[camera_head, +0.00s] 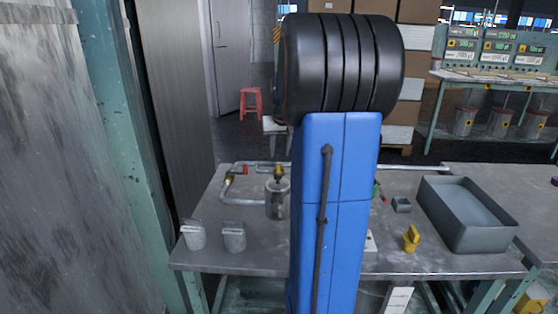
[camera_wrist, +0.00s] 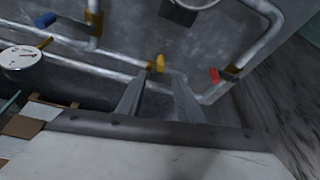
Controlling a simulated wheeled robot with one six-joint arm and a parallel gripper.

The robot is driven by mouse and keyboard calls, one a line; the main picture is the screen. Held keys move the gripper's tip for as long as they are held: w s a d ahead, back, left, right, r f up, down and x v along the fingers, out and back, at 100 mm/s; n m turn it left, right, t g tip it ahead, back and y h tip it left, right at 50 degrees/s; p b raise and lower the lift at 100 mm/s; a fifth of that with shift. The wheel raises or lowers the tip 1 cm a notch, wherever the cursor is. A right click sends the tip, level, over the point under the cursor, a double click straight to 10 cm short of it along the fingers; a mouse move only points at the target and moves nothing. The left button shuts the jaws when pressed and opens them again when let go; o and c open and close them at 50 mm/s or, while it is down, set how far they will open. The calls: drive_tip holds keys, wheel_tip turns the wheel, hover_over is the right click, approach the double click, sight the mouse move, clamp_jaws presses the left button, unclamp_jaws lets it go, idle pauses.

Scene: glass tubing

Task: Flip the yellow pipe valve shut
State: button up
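The yellow pipe valve handle (camera_wrist: 160,63) shows in the wrist view on a grey pipe, just beyond and between my fingertips. In the head view the valve (camera_head: 279,169) is a small yellow and brass piece behind a metal can. My gripper (camera_wrist: 161,78) is open, with its two fingers apart on either side of the line to the handle. Whether they touch it I cannot tell. In the head view my blue arm hides the gripper. The handle's exact angle to the pipe is too small to tell.
A red valve handle (camera_wrist: 214,76) and a blue one (camera_wrist: 45,19) sit on the same pipework, near a round gauge (camera_wrist: 20,57). The metal can (camera_head: 277,200) stands close by. The workbench (camera_head: 240,262) also holds a grey bin (camera_head: 432,214) and a loose yellow piece (camera_head: 411,240).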

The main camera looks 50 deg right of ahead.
drive_tip(key=v, duration=0.7)
drive_tip(key=shift+r, duration=0.35)
drive_tip(key=shift+s+a, duration=0.1)
drive_tip(key=s+a+f+n+y, duration=0.15)
drive_tip(key=s+a, duration=0.25)
drive_tip(key=a, duration=0.8)
drive_tip(key=s+a+f+n, duration=0.1)
drive_tip(key=s+a+n, duration=0.15)
drive_tip(key=a, duration=0.95)
drive_tip(key=s+a+f+n, duration=0.1)
drive_tip(key=s+a+f, duration=0.4)
drive_tip(key=s+a, duration=0.2)
drive_tip(key=s+a+f+n+t+y, duration=0.1)
drive_tip(key=s+a+f+n, duration=0.1)
drive_tip(key=s+a+f, duration=0.3)
drive_tip(key=s+a, duration=0.2)
drive_tip(key=s, duration=0.2)
